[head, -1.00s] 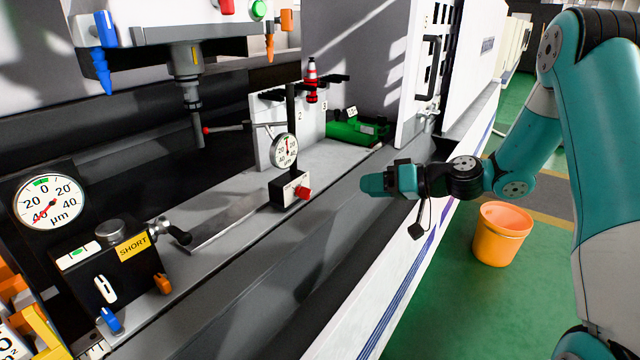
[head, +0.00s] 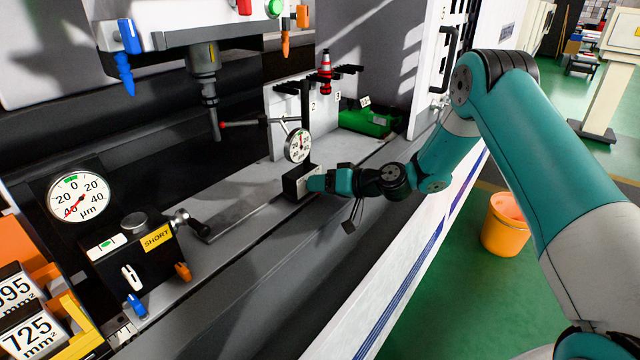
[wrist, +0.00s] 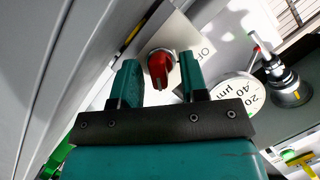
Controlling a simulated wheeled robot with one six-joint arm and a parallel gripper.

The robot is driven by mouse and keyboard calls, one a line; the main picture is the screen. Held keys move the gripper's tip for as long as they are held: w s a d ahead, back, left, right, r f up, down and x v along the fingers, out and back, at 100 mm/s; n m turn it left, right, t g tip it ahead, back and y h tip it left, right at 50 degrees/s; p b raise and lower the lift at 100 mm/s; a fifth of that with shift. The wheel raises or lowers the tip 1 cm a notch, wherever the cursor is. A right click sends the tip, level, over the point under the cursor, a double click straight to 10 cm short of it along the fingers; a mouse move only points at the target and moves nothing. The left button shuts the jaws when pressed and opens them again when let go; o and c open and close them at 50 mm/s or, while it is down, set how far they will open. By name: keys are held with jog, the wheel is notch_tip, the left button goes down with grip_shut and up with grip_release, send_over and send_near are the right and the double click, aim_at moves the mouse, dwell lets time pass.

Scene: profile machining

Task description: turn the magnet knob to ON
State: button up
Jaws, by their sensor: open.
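The magnet base (head: 298,180) stands on the grey machine table with a post and a dial gauge (head: 298,146) above it. Its red knob (wrist: 161,66) shows in the wrist view, on a pale face with partly visible lettering beginning "OF". My gripper (wrist: 161,82) is open, with one finger on each side of the knob. I cannot tell whether the fingers touch it. In the head view my gripper (head: 314,183) is at the base's right side and hides the knob.
A black block marked SHORT (head: 157,239) with levers stands front left, below a large dial (head: 78,198). A green item (head: 368,120) lies at the back. An orange bucket (head: 503,228) stands on the floor.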

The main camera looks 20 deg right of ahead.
jog(key=shift+c, duration=0.2)
jog(key=c, duration=0.7)
jog(key=shift+f+b, duration=0.2)
jog(key=shift+b, duration=0.2)
jog(key=shift+d+r+m+y+b, duration=0.1)
jog(key=shift+m+y+b, duration=0.3)
jog(key=shift+m, duration=0.2)
jog(key=o, duration=0.7)
jog(key=shift+s+r, duration=0.1)
jog(key=shift+o, duration=0.2)
